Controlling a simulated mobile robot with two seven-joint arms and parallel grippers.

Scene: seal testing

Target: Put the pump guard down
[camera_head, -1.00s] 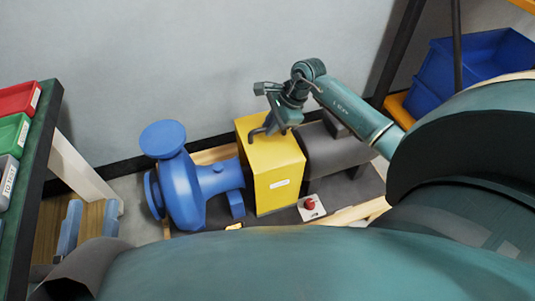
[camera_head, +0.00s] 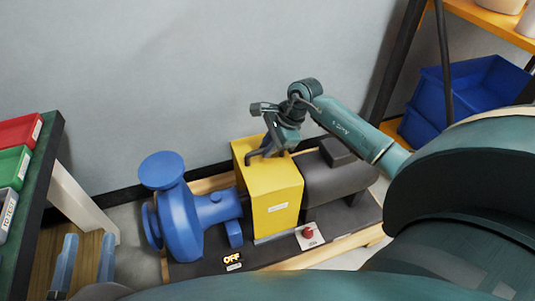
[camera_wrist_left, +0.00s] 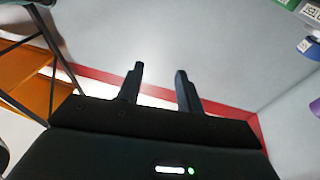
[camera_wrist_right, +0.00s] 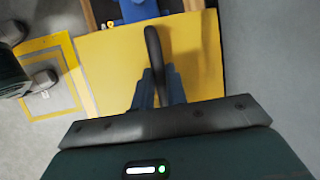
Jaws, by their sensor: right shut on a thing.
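The yellow box-shaped pump guard (camera_head: 277,200) stands upright between the blue pump (camera_head: 182,225) and the dark grey motor (camera_head: 335,180), over the skid. My right gripper (camera_head: 268,138) is at its top, shut on the dark handle. In the right wrist view the fingers (camera_wrist_right: 158,85) close around the dark curved handle (camera_wrist_right: 153,45), with the yellow guard top (camera_wrist_right: 110,70) below. I cannot tell whether the guard's lower edge touches the skid. My left gripper (camera_wrist_left: 160,75) is open and empty in the left wrist view, facing a grey wall; the head view does not show its fingers.
A red button (camera_head: 308,232) on a white plate sits just in front of the guard. Bins stand on a bench at left; blue crates (camera_head: 465,95) are on a rack at right.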

